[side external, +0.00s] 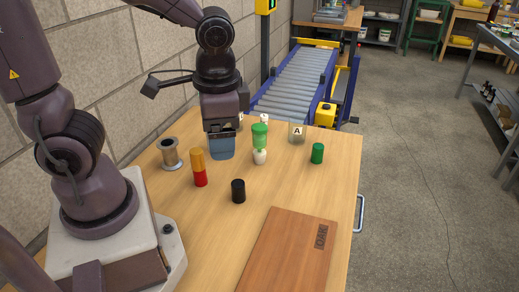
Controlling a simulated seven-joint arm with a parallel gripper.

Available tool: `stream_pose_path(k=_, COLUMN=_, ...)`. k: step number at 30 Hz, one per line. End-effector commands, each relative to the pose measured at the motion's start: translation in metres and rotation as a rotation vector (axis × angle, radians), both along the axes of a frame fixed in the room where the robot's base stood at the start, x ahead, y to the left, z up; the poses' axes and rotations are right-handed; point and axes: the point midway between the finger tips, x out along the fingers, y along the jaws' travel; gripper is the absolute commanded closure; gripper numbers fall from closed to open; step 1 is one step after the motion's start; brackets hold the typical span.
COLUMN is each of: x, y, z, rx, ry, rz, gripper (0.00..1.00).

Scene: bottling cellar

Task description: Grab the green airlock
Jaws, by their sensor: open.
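The green airlock (260,135), as I take it, is a light green upright piece with a white lower part, standing on the wooden table. A plain dark green cylinder (317,153) stands apart to its right. My gripper (222,132) is open and points down, left of the airlock and apart from it in the picture. A blue container (222,148) shows directly below my gripper. The fingertips are small and dark against it, so I cannot tell whether they touch it.
A metal spool (170,153), a yellow-and-red cylinder (199,168) and a black cylinder (238,191) stand left and in front. A container marked A (297,134) and a white item (264,119) stand behind. A wooden board (285,255) covers the front. The table's right strip is clear.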

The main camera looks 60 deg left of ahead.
Motion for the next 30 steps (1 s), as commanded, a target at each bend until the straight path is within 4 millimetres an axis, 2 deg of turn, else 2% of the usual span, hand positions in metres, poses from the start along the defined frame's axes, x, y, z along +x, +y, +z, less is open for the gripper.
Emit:
stream_pose_path(k=1, x=0.002, y=0.002, z=-0.016, rx=0.05, ry=0.076, rz=-0.042, gripper=0.22)
stream_pose_path(k=6, x=0.007, y=0.017, z=-0.059, rx=0.243, ry=0.294, rz=-0.194, gripper=0.22)
stream_pose_path(k=17, x=0.026, y=0.065, z=-0.138, rx=0.749, ry=0.702, rz=-0.618, gripper=0.22)
stream_pose_path(k=24, x=0.059, y=0.094, z=-0.18, rx=1.138, ry=0.891, rz=-0.98, gripper=0.22)
stream_pose_path(k=27, x=0.079, y=0.1, z=-0.193, rx=1.284, ry=0.92, rz=-1.122, gripper=0.22)
stream_pose_path(k=30, x=0.099, y=0.099, z=-0.197, rx=1.383, ry=0.901, rz=-1.211, gripper=0.22)
